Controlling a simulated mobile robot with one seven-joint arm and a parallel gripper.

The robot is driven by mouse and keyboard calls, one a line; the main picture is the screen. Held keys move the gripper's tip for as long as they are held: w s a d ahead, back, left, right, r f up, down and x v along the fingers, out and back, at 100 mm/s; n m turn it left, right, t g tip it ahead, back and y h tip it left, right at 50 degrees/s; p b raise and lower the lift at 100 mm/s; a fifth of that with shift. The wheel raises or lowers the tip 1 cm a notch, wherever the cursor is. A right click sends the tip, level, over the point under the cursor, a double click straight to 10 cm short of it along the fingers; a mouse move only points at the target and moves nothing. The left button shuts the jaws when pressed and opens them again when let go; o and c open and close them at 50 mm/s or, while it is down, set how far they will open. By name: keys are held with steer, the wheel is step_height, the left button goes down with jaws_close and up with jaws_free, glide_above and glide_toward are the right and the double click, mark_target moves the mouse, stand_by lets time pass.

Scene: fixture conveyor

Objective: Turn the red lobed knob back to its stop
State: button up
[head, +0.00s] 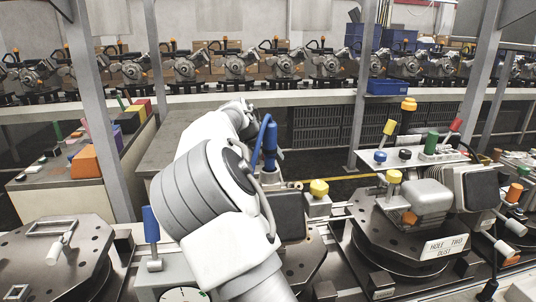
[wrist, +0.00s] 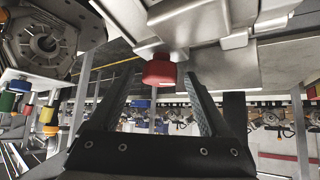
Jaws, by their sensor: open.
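The red lobed knob (wrist: 158,71) shows in the wrist view, mounted on the end of a pale grey machine part. My gripper (wrist: 158,80) is open in the wrist view. Its two dark fingers stand to the left and right of the knob near their tips, with a visible gap on each side. I see no contact, and how deep the knob sits between the fingers is hard to tell. In the head view my white arm covers the middle, and neither the gripper nor this knob can be made out there.
A dark round fixture (wrist: 45,40) and coloured knobs sit left in the wrist view. In the head view, a blue handle (head: 152,225) stands left of my arm, a yellow knob (head: 319,188) to its right. The "HOLE TWO DUST" fixture (head: 445,246) stands further right.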

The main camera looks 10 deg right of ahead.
steer(key=b+v, duration=0.1)
steer(key=v, duration=1.6)
steer(key=shift+f, duration=0.1)
